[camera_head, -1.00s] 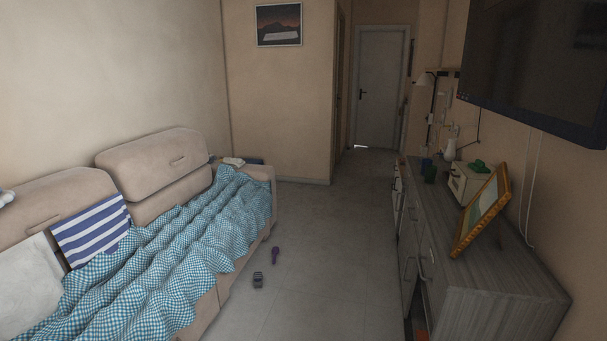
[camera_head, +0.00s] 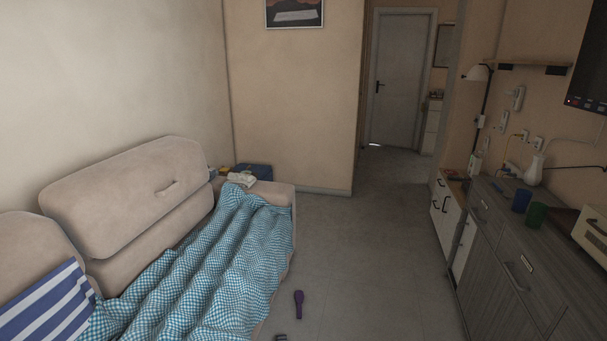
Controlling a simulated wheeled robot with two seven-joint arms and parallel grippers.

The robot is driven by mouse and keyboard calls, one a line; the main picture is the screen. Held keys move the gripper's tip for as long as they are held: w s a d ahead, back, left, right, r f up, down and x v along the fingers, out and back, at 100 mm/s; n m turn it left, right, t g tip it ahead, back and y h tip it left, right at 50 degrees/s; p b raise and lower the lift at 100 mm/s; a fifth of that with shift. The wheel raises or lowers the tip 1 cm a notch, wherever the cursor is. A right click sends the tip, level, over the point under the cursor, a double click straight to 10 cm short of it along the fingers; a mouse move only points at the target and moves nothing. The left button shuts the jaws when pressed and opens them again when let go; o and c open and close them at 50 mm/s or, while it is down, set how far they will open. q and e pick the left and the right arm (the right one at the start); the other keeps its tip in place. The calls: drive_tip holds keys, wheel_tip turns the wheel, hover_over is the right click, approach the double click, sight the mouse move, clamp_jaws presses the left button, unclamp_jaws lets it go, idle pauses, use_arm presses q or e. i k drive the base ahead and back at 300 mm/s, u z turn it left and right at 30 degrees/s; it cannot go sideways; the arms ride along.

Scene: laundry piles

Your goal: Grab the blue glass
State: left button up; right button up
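A blue glass (camera_head: 521,200) stands upright on top of the grey wooden sideboard (camera_head: 497,203) at the right. A green glass (camera_head: 536,214) stands close beside it, a little nearer to me. Neither of my grippers shows in the head view, so nothing is seen touching the blue glass.
A couch (camera_head: 128,196) with a blue checked blanket (camera_head: 215,255) lines the left side. A purple object (camera_head: 299,303) lies on the floor near the couch. A white vase (camera_head: 534,170) stands behind the glasses. The floor (camera_head: 385,235) between couch and sideboard is mostly clear.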

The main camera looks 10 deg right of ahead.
sight(522, 197)
drive_tip(key=z, duration=0.5)
drive_tip(key=i, duration=1.7)
drive_tip(key=z, duration=2)
drive_tip(key=i, duration=0.9)
drive_tip(key=z, duration=0.9)
